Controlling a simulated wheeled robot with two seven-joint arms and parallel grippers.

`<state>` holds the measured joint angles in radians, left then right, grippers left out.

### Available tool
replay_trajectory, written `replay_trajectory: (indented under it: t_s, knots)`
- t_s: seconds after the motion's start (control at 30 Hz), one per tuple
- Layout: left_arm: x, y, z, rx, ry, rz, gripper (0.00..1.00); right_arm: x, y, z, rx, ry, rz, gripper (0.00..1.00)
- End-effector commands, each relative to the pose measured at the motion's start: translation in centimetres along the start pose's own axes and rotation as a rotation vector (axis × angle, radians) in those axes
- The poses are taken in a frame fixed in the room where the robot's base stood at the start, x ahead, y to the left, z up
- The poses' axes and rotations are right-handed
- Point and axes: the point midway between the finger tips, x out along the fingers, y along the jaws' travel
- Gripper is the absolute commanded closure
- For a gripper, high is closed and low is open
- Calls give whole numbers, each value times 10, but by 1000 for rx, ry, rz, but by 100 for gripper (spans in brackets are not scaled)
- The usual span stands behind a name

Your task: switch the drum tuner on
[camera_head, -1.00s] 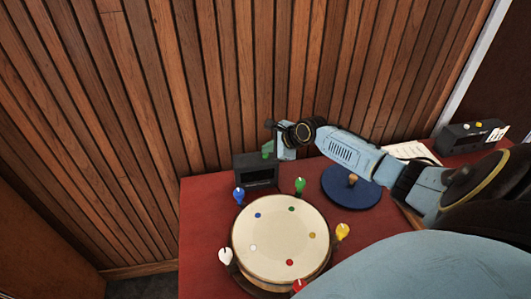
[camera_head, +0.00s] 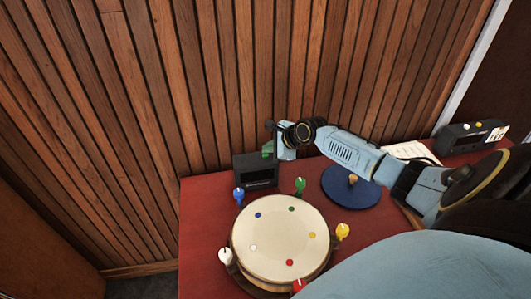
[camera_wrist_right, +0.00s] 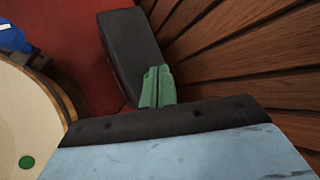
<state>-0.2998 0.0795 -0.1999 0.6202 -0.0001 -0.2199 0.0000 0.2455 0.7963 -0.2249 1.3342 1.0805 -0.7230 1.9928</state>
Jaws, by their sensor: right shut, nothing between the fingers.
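A black box with a dark front panel (camera_head: 255,171), which looks like the drum tuner, stands behind the drum against the wooden wall. Its dark top also shows in the wrist view (camera_wrist_right: 130,45). No lit display is visible on it. My right gripper (camera_head: 268,150) is shut and empty, with its green fingertips at the box's upper right edge. In the wrist view the closed fingers (camera_wrist_right: 158,84) overlap the box's near end; I cannot tell whether they touch it, and any switch there is hidden. My left gripper is not in view.
A round drum (camera_head: 280,238) with coloured dots and coloured tuning keys fills the front of the red table (camera_head: 205,205). A blue disc with a knob (camera_head: 352,190) lies under my right arm. Another dark box (camera_head: 468,137) stands far right. The slatted wall is close behind.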

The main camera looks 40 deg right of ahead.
Motion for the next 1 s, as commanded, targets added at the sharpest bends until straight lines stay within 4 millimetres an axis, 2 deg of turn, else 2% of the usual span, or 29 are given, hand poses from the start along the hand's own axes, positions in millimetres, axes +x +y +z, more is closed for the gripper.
replay_trajectory:
  t_s: [1.0]
  knots:
    - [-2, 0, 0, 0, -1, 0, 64, 7, 5, -5, 0, 0, 1, 100]
